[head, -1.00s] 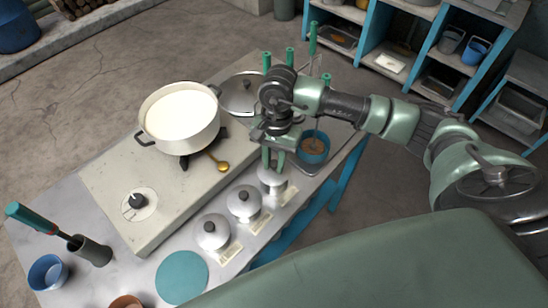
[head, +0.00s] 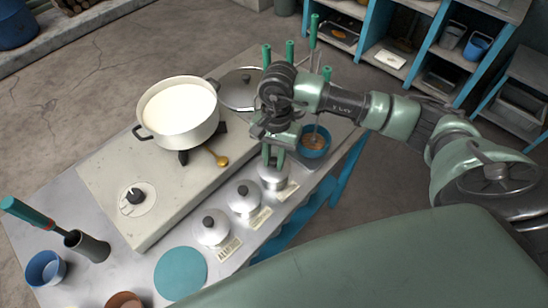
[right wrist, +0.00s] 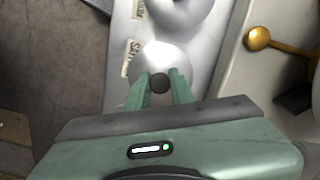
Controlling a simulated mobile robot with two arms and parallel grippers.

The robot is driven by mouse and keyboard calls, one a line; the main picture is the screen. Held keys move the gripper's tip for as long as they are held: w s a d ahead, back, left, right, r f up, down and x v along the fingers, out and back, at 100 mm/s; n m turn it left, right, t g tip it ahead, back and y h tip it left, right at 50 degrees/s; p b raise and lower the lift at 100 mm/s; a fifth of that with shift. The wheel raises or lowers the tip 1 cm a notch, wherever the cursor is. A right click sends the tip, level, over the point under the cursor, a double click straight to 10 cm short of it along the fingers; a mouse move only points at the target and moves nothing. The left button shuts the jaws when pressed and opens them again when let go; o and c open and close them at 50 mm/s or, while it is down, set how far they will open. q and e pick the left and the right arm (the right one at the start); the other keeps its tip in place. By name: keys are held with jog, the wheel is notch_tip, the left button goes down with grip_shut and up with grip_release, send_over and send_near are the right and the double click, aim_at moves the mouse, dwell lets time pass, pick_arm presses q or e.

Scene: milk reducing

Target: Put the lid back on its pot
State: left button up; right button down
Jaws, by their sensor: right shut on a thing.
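Three small pots with dark-knobbed metal lids stand in a row along the counter's front: a left one (head: 211,230), a middle one (head: 244,198) and a right one (head: 274,178). My right gripper (head: 272,160) points down over the right one. In the right wrist view its fingers (right wrist: 160,84) are shut on the dark knob of the round metal lid (right wrist: 163,57). The lid sits at the right small pot's place; whether it rests fully on the rim is hidden. A larger lid (head: 238,91) lies behind the white milk pot (head: 178,118). My left gripper is out of view.
The milk pot stands on a pale stove slab (head: 105,178) with a knob. A brass spoon (head: 217,157) lies beside it. A blue cup (head: 313,142) and upright green-handled tools are close to my right gripper. A teal disc (head: 181,273) lies at the front.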

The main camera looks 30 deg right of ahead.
jog(key=shift+f, duration=0.2)
jog(key=c, duration=1.1)
grip_release()
jog(key=shift+c, duration=0.2)
jog(key=shift+r, duration=0.1)
jog(key=r, duration=0.2)
jog(key=r+b, duration=0.1)
jog(key=r, duration=0.2)
jog(key=r+b, duration=0.1)
jog(key=r, duration=0.1)
jog(key=shift+w+d+r, duration=0.3)
jog(key=shift+d, duration=0.05)
jog(key=shift+r, duration=0.1)
jog(key=r+p, duration=0.1)
jog(key=r, duration=0.3)
jog(key=r+p, duration=0.1)
jog(key=shift+w+d+r+p, duration=0.2)
jog(key=shift+d+r+p, duration=0.05)
jog(key=shift+r+p, duration=0.15)
